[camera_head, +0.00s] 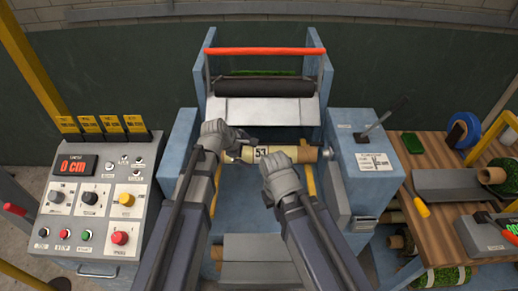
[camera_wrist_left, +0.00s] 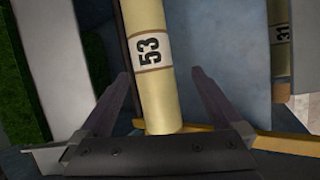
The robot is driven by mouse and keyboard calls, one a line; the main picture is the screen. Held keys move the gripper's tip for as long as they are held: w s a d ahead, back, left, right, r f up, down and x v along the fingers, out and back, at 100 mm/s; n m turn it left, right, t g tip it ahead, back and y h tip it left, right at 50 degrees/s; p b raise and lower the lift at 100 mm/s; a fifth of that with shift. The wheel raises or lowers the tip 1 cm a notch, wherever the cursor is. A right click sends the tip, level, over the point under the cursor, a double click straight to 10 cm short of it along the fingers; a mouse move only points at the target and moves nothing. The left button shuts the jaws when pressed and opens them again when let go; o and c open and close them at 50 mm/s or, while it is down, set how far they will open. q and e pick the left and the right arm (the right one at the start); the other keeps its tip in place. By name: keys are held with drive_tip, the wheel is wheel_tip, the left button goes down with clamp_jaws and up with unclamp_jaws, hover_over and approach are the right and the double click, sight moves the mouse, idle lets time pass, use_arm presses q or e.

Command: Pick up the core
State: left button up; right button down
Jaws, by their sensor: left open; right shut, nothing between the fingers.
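The core (camera_head: 287,154) is a pale yellow tube with a "53" label, lying crosswise in the blue machine below the roller. In the left wrist view the core (camera_wrist_left: 158,95) runs between my two dark fingers, which are apart on either side of it. My left gripper (camera_head: 236,144) is open at the core's left end; it also shows in the left wrist view (camera_wrist_left: 162,78). Whether its fingers touch the core, I cannot tell. My right gripper (camera_head: 272,172) is shut and empty, just in front of the core's middle, and its fingertips are hard to make out.
A control panel (camera_head: 95,205) reading "0 cm" stands left. A wooden bench (camera_head: 440,228) with tape, turf rolls and a scale is at right. A red bar (camera_head: 265,51) spans above the roller (camera_head: 265,88).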

sight(255, 153)
use_arm(q)
drive_tip(key=shift+w+a+r+n, duration=0.1)
drive_tip(key=shift+w+r+n, duration=0.05)
drive_tip(key=shift+w+n, duration=0.15)
drive_tip(key=shift+w+a+r+n, duration=0.1)
drive_tip(key=shift+w+n, duration=0.1)
drive_tip(key=shift+w, duration=0.15)
drive_tip(key=shift+b+x, duration=1)
drive_tip(key=shift+x, duration=0.2)
drive_tip(key=shift+w+d+f, duration=0.1)
drive_tip(key=shift+w, duration=0.05)
drive_tip(key=b+x, duration=0.4)
drive_tip(key=x, duration=0.1)
drive_tip(key=shift+d, duration=0.35)
drive_tip(key=shift+c, duration=0.5)
clamp_jaws()
